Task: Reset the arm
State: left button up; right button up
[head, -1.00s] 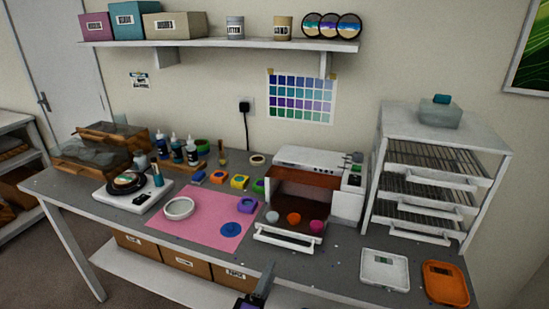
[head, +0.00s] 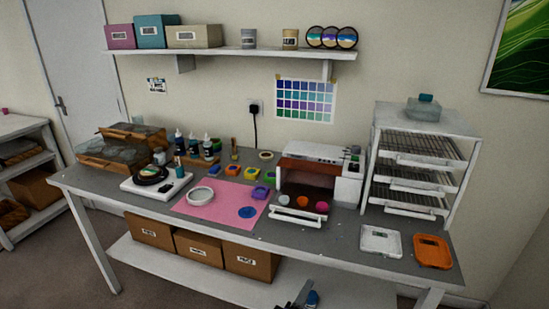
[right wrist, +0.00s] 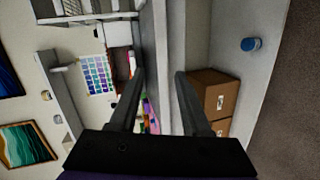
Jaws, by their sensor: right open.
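My right gripper (head: 301,293) shows at the bottom edge of the head view, in front of the workbench and below its top. In the right wrist view its two fingers (right wrist: 160,75) are apart with nothing between them. The wrist picture is turned sideways, with the bench edge and lower shelf beyond the fingers. My left gripper is in neither view.
Boxes (head: 250,262) and a blue-lidded jar (right wrist: 251,44) stand on the lower shelf.

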jog(key=s+d+f+m+g+y+p, duration=0.25)
jog(key=s+d+m+g, duration=0.35)
jog(key=s+d, duration=0.5)
pick_arm(q)
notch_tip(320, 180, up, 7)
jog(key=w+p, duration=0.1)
jog(key=p, duration=0.1)
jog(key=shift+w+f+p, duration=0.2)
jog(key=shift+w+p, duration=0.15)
pick_arm(e)
jog(key=s+r+m+g+y, duration=0.1)
jog(key=s+m+y, duration=0.3)
jog(key=s, duration=0.4)
jog(key=shift+a+r+m+g, duration=0.25)
jog(key=shift+m+g, duration=0.15)
jog(key=shift+m, duration=0.3)
